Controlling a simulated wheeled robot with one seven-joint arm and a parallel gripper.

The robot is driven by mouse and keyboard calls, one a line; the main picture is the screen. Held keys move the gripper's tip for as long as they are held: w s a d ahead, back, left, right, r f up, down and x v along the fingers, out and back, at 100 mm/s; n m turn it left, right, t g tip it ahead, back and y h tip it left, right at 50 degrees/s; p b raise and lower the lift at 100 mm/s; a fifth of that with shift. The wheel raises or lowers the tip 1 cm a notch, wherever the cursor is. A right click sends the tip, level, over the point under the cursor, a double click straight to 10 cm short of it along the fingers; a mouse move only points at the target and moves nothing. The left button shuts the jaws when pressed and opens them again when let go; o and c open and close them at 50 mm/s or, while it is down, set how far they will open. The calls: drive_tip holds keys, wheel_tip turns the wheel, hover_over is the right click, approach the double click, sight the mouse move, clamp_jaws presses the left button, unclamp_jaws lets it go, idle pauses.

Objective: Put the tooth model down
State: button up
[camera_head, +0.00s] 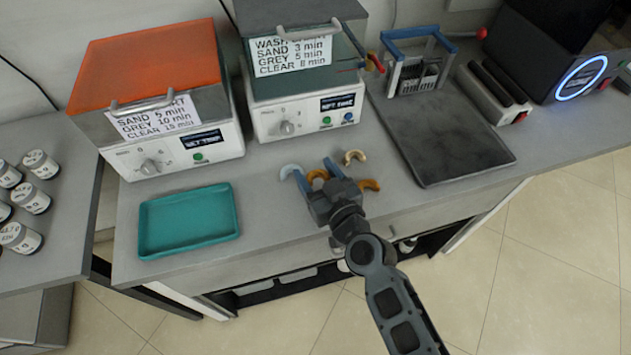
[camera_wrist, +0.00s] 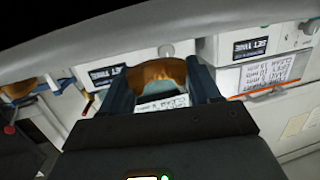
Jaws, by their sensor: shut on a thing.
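My gripper (camera_head: 316,170) is shut on an orange-brown tooth model (camera_head: 318,175), an arch shape. In the wrist view the held model (camera_wrist: 157,73) sits between the two blue-grey fingers of my gripper (camera_wrist: 162,85). The gripper is low over the front middle of the grey counter (camera_head: 275,215). I cannot tell whether the held model touches the counter. A pale blue-grey arch (camera_head: 290,171) is just left of the gripper, a beige arch (camera_head: 355,156) lies behind it to the right, and another orange-brown arch (camera_head: 370,185) is at its right.
A teal tray (camera_head: 188,221) lies empty at the left front. Two box machines, one orange-lidded (camera_head: 150,65) and one grey-lidded (camera_head: 300,60), stand behind. A dark flat plate (camera_head: 445,140) and a blue-handled rack (camera_head: 415,65) are at right. Counter between tray and gripper is clear.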

sight(315, 186)
wheel_tip(315, 186, down, 3)
drive_tip(key=shift+r+b, duration=0.1)
drive_tip(key=shift+b, duration=0.8)
drive_tip(key=shift+w+a+f, duration=0.15)
drive_tip(key=shift+w+f, duration=0.15)
drive_tip(key=shift+w, duration=0.1)
drive_tip(key=shift+f, duration=0.1)
drive_tip(key=o, duration=1)
drive_tip(key=shift+b, duration=0.3)
drive_tip(key=b+v, duration=0.1)
drive_tip(key=v, duration=0.9)
drive_tip(key=shift+s, duration=0.35)
drive_tip(key=shift+s+d+r, duration=0.25)
drive_tip(key=shift+s+d, duration=0.2)
drive_tip(key=shift+s, duration=0.1)
